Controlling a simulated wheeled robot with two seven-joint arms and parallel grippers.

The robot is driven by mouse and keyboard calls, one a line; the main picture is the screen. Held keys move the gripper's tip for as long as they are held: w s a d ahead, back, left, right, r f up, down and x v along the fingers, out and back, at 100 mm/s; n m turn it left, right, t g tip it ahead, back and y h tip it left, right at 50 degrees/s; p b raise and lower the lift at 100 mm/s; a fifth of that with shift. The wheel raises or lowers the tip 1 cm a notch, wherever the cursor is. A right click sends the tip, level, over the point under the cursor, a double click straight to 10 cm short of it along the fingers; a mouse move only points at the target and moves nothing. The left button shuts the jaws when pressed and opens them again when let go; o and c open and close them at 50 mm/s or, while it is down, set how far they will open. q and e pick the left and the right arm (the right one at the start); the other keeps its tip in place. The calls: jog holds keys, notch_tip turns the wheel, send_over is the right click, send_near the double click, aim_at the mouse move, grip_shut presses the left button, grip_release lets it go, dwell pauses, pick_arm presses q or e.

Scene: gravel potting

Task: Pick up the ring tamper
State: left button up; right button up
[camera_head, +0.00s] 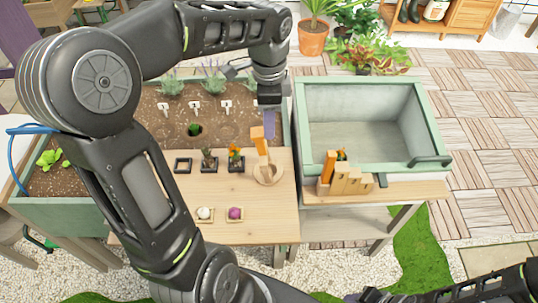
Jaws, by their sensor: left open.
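The ring tamper (267,173) appears to be the pale round wooden piece with an upright handle topped in orange (257,133). It stands near the right end of the wooden work board. My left gripper (269,124) points down just behind and slightly right of the orange handle top. It is open, with nothing seen between its fingers; I cannot tell if a finger touches the handle. My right gripper (362,297) shows only in part at the bottom edge, and its jaws are unclear.
Small black pots (208,164), two with plants, stand left of the tamper. Two little trays (235,214) hold bulbs. A wooden rack (345,183) with an orange-handled tool stands before a green-rimmed empty basin (372,115). A planter bed (165,118) lies behind.

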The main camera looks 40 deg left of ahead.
aim_at(263, 154)
pick_arm(q)
jog(key=shift+f, duration=1.3)
notch_tip(263, 154, down, 5)
jog(key=shift+f+p, duration=0.1)
jog(key=shift+p, duration=0.45)
grip_shut()
